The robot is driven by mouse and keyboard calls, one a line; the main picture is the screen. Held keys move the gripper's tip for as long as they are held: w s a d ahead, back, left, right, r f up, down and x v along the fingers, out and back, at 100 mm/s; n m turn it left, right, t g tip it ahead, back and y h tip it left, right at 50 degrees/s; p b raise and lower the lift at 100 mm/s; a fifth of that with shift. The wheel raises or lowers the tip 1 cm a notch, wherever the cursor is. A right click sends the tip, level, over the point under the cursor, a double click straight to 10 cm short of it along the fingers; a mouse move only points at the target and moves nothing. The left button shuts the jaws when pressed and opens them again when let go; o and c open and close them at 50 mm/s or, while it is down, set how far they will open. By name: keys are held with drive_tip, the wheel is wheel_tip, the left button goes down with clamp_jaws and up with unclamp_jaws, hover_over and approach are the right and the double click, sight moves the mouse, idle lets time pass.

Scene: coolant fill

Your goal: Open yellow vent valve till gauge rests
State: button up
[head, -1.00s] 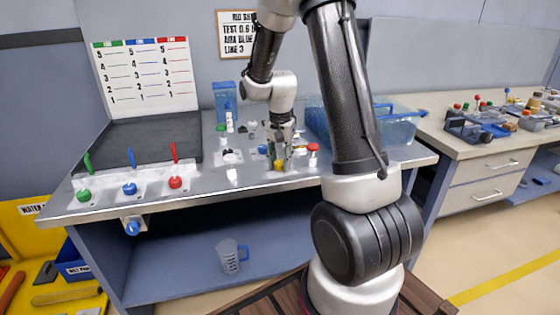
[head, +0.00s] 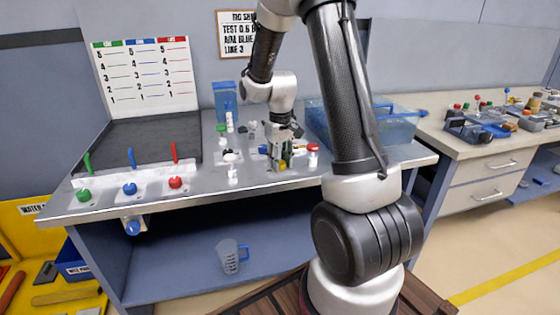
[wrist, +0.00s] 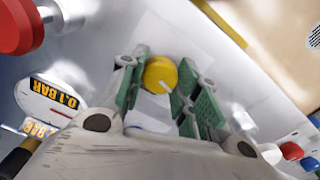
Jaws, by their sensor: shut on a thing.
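The yellow vent valve (wrist: 160,74) is a round knob with a white pointer line that runs toward lower right in the wrist view. My gripper (wrist: 158,84) is shut on it, one green-padded finger on each side. In the head view, my gripper (head: 281,163) points down at the bench, and the yellow knob (head: 282,167) shows small between the fingertips.
A red knob (wrist: 22,25) on a white stem stands near my gripper. Green, blue and red levers (head: 131,158) line the bench's left front. A clear blue tank (head: 398,125) stands right of my arm. A jug (head: 231,256) sits on the lower shelf.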

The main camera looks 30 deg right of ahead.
drive_tip(key=shift+n, duration=0.8)
drive_tip(key=o, duration=1.1)
drive_tip(key=shift+c, duration=0.2)
wheel_tip(320, 180, up, 12)
